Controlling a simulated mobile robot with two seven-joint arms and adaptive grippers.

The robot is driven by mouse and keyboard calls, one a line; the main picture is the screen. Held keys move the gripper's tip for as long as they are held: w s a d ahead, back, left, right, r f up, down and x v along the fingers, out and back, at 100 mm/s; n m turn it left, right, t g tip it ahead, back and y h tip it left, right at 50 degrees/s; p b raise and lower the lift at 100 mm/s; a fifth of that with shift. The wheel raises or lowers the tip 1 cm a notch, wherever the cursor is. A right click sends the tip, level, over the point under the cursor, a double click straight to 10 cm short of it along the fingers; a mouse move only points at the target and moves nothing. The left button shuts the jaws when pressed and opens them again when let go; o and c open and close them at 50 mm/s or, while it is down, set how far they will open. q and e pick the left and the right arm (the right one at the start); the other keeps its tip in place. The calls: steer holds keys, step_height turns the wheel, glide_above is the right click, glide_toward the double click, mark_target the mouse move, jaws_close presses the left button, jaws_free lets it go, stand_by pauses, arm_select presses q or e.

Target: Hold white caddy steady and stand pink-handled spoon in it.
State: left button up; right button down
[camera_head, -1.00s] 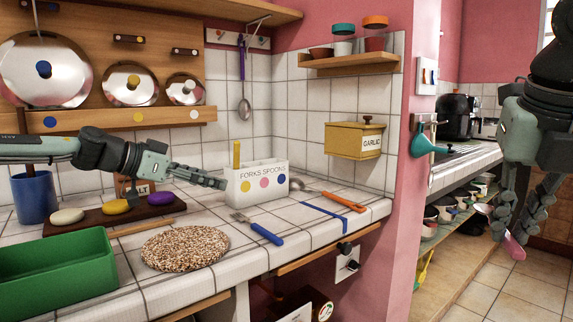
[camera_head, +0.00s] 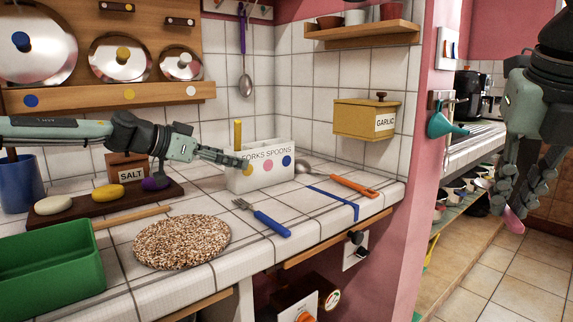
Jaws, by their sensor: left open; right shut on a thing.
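The white caddy (camera_head: 271,176), marked "FORKS SPOONS" with yellow, pink and blue dots, stands upright on the tiled counter near the wall corner. A yellow handle (camera_head: 238,134) sticks up from its left part. My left gripper (camera_head: 243,163) is open, its fingers at the caddy's left front top edge; I cannot tell if they touch it. My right gripper (camera_head: 518,205) is at the far right, away from the counter, shut on the pink-handled spoon (camera_head: 514,220). Only the pink handle end shows below the fingers; the rest is hidden.
A blue-handled fork (camera_head: 264,219) and an orange-handled spoon (camera_head: 345,183) lie on the counter near the caddy. A speckled round mat (camera_head: 181,242) and green bin (camera_head: 50,262) are at front left. The pink wall end (camera_head: 408,200) stands between my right gripper and the caddy.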

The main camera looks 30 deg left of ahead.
mark_target(250, 164)
arm_select(q)
steer(key=b+x, duration=0.1)
steer(key=x, duration=0.4)
steer(key=shift+w+f, duration=0.2)
arm_select(e)
steer(key=shift+f, duration=0.7)
arm_select(q)
steer(key=shift+w+d+b, duration=0.25)
steer(key=shift+w+b, duration=0.05)
steer(key=shift+w, duration=0.2)
arm_select(e)
steer(key=shift+f, duration=0.1)
arm_select(q)
steer(key=c, duration=1.5)
steer(key=o, duration=1.5)
